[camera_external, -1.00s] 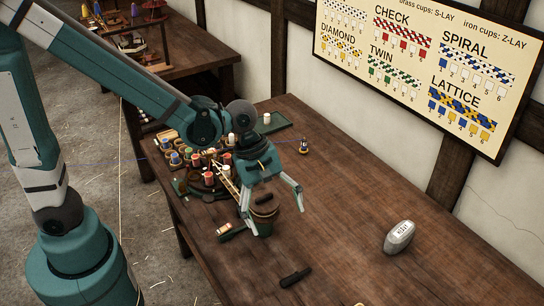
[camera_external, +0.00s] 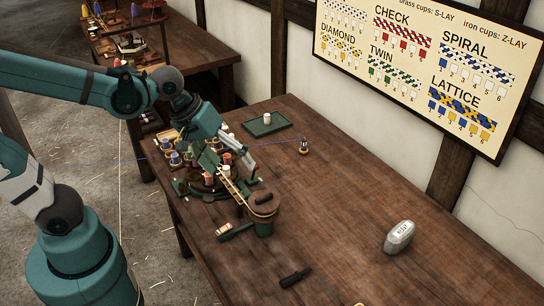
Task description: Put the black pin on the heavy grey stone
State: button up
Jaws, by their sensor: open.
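The black pin (camera_external: 295,277) lies on the table near its front edge, a short dark rod set at a slant. The grey stone (camera_external: 399,237) is a pale, rounded block with a white label on top, at the right of the table; its top is bare. My gripper (camera_external: 243,163) is open over the far left part of the table, beside the bobbins, well away from both pin and stone. One pale finger shows clearly; the other is partly hidden.
Several coloured bobbins (camera_external: 209,178) crowd the table's left side. A green tray (camera_external: 267,128) holds a white piece. A small brass-and-dark item (camera_external: 304,146) stands near the wall. The table's middle is clear.

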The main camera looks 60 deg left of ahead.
jog(key=s+a+r+m+t+y, duration=0.2)
jog(key=s+a+m, duration=0.4)
jog(key=a, duration=0.3)
jog(key=shift+s+a+r+m, duration=0.3)
jog(key=shift+s+r, duration=0.25)
jog(key=shift+r, duration=0.15)
jog(key=c, duration=1.5)
jog(key=shift+d, duration=0.1)
